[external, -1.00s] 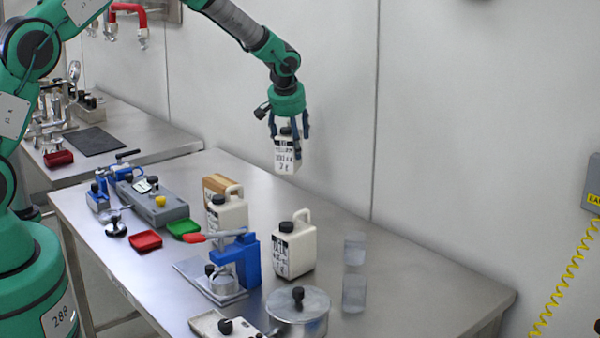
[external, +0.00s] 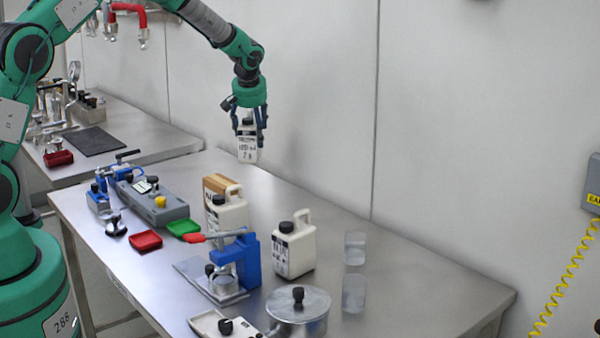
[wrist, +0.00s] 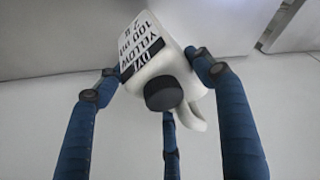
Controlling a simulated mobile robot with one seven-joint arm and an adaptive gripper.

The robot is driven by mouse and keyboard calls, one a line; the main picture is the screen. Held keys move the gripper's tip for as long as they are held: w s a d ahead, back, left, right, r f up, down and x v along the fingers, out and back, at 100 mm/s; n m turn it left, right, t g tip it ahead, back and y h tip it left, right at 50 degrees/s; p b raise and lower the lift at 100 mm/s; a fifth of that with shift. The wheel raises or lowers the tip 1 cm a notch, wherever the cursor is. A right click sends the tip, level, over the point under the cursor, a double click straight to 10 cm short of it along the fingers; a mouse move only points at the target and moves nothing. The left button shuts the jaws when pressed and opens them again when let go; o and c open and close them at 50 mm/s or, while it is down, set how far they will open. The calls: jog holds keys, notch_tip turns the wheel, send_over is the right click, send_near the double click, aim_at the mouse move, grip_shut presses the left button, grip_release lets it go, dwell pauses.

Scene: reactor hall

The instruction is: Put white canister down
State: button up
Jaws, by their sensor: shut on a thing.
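A white canister (external: 246,147) with a black cap and a black-and-white label hangs in my gripper (external: 248,127), upright and above the far part of the steel table (external: 340,225). In the wrist view the canister (wrist: 190,72) sits between the blue fingers of my gripper (wrist: 155,85); its label reads in part "YELLOW". The fingers are shut on it. Two more white canisters stand on the table: one (external: 294,247) right of the blue press, one (external: 232,214) behind the press beside a brown block.
A blue press (external: 249,262), a lidded metal pot (external: 298,305), two clear beakers (external: 354,292), a green tray (external: 184,227), a red tray (external: 146,240) and a grey device (external: 160,205) occupy the table. Bare tabletop lies along the wall side. A second bench (external: 150,140) stands at the left.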

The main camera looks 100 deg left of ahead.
aim_at(251, 132)
jog(key=shift+f, duration=3.05)
jog(key=shift+f, duration=1.9)
jog(key=shift+f+b, duration=0.15)
jog(key=shift+b, duration=0.2)
jog(key=o, duration=1.5)
jog(key=shift+o, duration=0.2)
jog(key=shift+r, duration=0.3)
jog(key=v, duration=1.1)
jog(key=shift+d+r+p, duration=0.15)
jog(key=shift+r+p, duration=0.15)
